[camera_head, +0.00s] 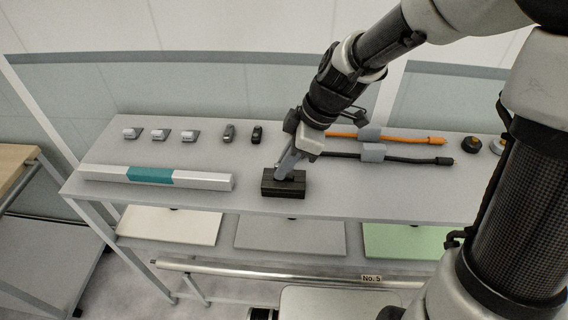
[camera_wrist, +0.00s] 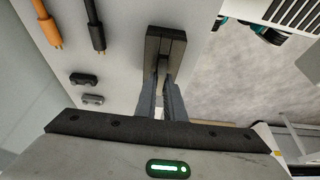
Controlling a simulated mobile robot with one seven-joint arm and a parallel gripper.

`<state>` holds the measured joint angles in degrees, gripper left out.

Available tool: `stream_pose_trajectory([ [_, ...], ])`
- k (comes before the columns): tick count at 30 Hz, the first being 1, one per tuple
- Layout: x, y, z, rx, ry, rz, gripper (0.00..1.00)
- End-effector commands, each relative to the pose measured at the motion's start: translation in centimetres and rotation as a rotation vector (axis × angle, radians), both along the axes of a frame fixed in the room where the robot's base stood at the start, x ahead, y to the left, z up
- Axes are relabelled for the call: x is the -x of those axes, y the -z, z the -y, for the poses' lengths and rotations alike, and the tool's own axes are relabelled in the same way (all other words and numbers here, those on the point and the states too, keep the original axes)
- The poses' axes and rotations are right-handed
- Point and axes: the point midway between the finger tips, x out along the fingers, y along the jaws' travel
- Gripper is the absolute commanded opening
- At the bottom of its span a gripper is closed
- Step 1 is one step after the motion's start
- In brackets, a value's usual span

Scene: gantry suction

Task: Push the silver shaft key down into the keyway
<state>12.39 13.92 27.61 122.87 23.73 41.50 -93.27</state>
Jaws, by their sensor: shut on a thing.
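A black block (camera_head: 270,188) lies near the front edge of the grey shelf. In the wrist view the block (camera_wrist: 178,48) shows a long groove, the keyway. My gripper (camera_head: 288,168) is right above the block with its fingertips down at it. In the wrist view my gripper (camera_wrist: 161,88) is shut on a narrow grey piece at the groove, which I take for the shaft key (camera_wrist: 162,64). It looks dark in shadow. The fingers hide much of it, and I cannot tell how deep it sits.
A white bar with a teal middle (camera_head: 152,175) lies left of the block. Several small silver and dark parts (camera_head: 161,134) stand behind it. Orange (camera_head: 398,138) and black (camera_head: 410,158) cables lie to the right. The shelf between bar and block is clear.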

Motion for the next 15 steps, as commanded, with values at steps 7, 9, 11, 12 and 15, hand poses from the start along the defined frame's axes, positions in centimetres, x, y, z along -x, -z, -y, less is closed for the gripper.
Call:
stream_pose_trajectory([
  [7,-0.01,0.62,-0.01,0.0,0.0,0.0,0.0],
  [9,-0.01,0.81,-0.01,0.0,0.0,0.0,0.0],
  [11,-0.01,0.95,-0.01,0.0,0.0,0.0,0.0],
  [12,0.0,1.06,-0.01,0.0,0.0,0.0,0.0],
  [15,-0.01,0.9,-0.01,0.0,0.0,0.0,0.0],
])
